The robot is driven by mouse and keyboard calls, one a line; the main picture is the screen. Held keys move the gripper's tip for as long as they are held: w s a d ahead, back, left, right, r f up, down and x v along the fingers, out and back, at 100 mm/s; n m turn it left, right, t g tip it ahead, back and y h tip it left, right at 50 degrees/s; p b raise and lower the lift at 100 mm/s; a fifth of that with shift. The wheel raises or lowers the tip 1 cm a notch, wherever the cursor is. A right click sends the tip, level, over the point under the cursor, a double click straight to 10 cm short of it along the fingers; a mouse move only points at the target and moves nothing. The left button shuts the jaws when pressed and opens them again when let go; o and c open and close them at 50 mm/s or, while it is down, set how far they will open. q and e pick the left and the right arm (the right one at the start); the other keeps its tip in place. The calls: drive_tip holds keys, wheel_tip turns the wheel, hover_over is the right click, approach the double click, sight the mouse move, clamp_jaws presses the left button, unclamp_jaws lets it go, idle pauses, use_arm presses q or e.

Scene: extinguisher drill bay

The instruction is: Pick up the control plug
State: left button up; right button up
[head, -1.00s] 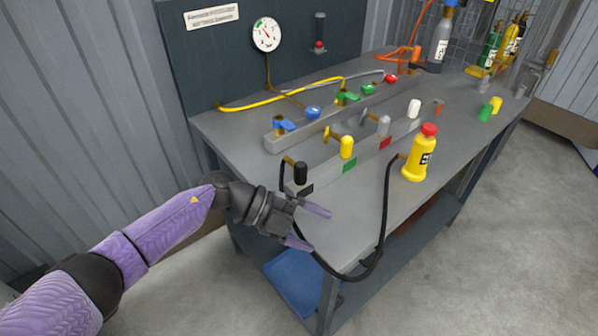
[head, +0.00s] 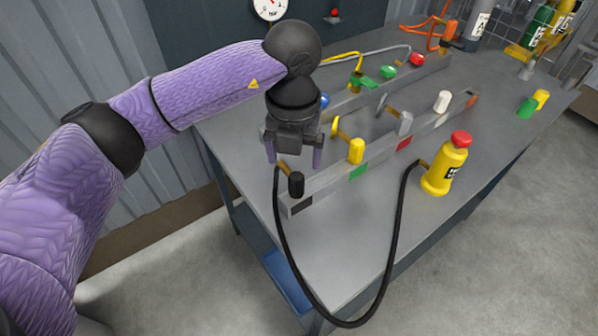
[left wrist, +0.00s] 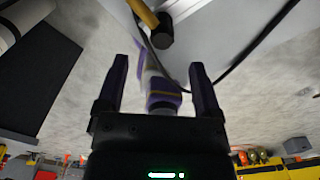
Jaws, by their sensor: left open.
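Several plugs stand in a row on the grey front rail (head: 330,172). At the near end is a black plug (head: 297,184) on a brass stem, with a black hose running from it. Beyond it are a yellow plug (head: 356,151), a grey one (head: 405,123) and a white one (head: 442,101). I cannot tell by any label which is the control plug. My left gripper (head: 294,160) points down, open and empty, just above and behind the black plug. In the left wrist view (left wrist: 157,75) the black plug (left wrist: 161,32) shows beyond the open fingers, apart from them. My right gripper is not in view.
The black hose (head: 287,255) loops over the table's front edge to a yellow bottle with a red cap (head: 444,165). A rear rail (head: 350,102) carries coloured valves. Green and yellow pieces (head: 527,108) lie at the right. The front table top is mostly clear.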

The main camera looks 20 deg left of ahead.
sight(295, 176)
use_arm(q)
wheel_tip(295, 176, down, 7)
drive_tip(key=b, duration=0.2)
drive_tip(key=shift+w+b, duration=0.1)
drive_tip(key=shift+b, duration=0.2)
drive_tip(key=shift+f, duration=0.45)
drive_tip(key=shift+r, duration=0.15)
drive_tip(key=c, duration=0.5)
clamp_jaws()
drive_tip(key=shift+r, duration=0.1)
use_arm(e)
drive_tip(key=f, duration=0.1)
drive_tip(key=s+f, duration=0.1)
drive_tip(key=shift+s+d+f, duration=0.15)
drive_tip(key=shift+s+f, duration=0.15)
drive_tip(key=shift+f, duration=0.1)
